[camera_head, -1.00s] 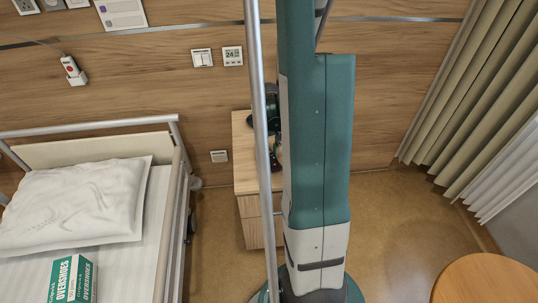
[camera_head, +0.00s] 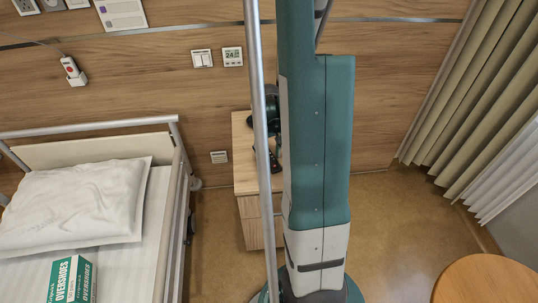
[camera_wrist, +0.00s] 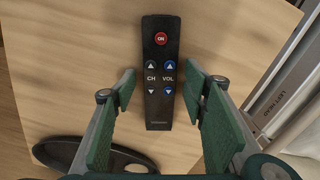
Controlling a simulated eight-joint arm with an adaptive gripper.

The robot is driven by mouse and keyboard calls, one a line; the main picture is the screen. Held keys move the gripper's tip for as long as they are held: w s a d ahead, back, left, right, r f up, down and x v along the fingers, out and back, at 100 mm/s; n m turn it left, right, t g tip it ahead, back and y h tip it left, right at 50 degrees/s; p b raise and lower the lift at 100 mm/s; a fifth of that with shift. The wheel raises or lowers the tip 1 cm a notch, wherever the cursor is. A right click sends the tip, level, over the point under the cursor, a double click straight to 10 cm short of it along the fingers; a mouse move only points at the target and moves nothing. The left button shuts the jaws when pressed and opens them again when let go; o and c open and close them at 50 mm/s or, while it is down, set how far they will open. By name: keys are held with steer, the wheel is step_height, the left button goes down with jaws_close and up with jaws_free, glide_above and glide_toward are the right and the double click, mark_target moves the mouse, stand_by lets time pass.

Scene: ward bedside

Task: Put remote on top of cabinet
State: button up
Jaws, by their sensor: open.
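The remote (camera_wrist: 160,62) is black with a red ON button and lies on the light wooden top of the cabinet (camera_wrist: 70,70) in the wrist view. My gripper (camera_wrist: 160,93) is open, with its green fingers on either side of the remote's lower half and visible gaps between. In the head view the cabinet (camera_head: 243,150) stands against the wall, partly hidden behind my column. A small dark shape on its top there may be the remote, but I cannot tell. My gripper is mostly hidden in that view.
A dark oval object (camera_wrist: 105,158) lies on the cabinet top beside my left finger. The bed (camera_head: 115,270), with a pillow (camera_head: 75,205) and an overshoes box (camera_head: 72,278), is left of the cabinet. A round table (camera_head: 488,283) is at lower right.

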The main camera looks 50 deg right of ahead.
mark_target(269, 157)
steer(key=shift+r, duration=0.15)
step_height(269, 157, up, 12)
steer(key=p, duration=0.3)
stand_by(0.4)
stand_by(0.8)
steer(key=w+a+r+n+t, duration=0.1)
steer(key=a+r+t, duration=0.1)
steer(key=a+r, duration=0.6)
steer(key=w+a+r+n+t+h, duration=0.1)
steer(key=a+r, duration=0.3)
steer(key=a, duration=0.8)
steer(key=w+a+r+n+t, duration=0.1)
steer(key=a+r+n+t, duration=0.1)
steer(key=a+r, duration=0.55)
steer(key=s+a+r+t, duration=0.1)
steer(key=s+a, duration=0.1)
steer(key=a, duration=0.4)
steer(key=s+a+r+n+t+y, duration=0.1)
steer(key=s+a, duration=0.2)
steer(key=a, duration=0.4)
steer(key=shift+s+a, duration=0.3)
steer(key=shift+s, duration=0.05)
